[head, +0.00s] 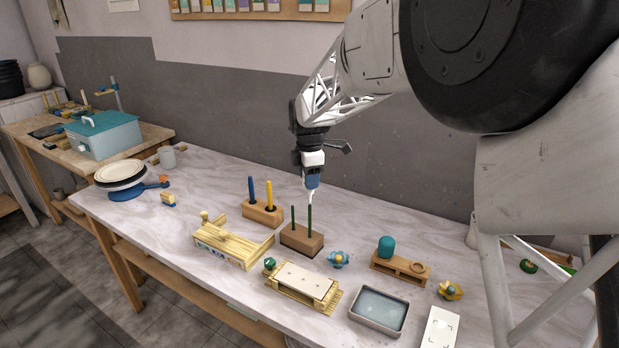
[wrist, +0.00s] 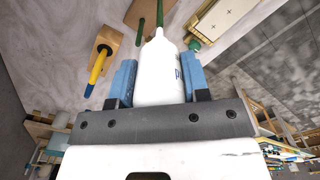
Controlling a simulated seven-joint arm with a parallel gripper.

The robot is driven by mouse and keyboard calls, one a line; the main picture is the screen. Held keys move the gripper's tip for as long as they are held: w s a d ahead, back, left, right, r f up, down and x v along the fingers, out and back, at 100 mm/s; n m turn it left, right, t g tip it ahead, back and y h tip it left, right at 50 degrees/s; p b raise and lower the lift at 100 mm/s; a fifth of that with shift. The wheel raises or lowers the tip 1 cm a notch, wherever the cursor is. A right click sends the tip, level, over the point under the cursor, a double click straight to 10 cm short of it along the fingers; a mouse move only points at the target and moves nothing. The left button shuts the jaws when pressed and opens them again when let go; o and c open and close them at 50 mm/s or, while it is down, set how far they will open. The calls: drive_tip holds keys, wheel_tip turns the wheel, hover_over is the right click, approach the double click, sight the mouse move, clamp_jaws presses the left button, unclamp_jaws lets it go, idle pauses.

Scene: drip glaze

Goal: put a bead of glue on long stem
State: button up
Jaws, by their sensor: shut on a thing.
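My gripper (head: 312,178) is shut on a white glue bottle (head: 310,195) with its nozzle pointing down. In the wrist view the blue fingers of my gripper (wrist: 158,82) clasp the bottle (wrist: 158,70) from both sides. A brown block (head: 301,241) below holds two thin green stems upright: a left stem (head: 293,216) and a right stem (head: 309,219), which looks the longer. The nozzle tip is just above the right stem's top; I cannot tell whether they touch. In the wrist view this stem (wrist: 160,14) lines up with the nozzle. No glue bead is visible.
A wooden block with a blue and a yellow stick (head: 262,212) stands behind left. The table's left part is clearer.

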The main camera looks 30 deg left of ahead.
drive_tip(key=shift+f, duration=0.55)
idle(0.4)
drive_tip(key=shift+r, duration=0.1)
drive_tip(key=shift+r, duration=2.4)
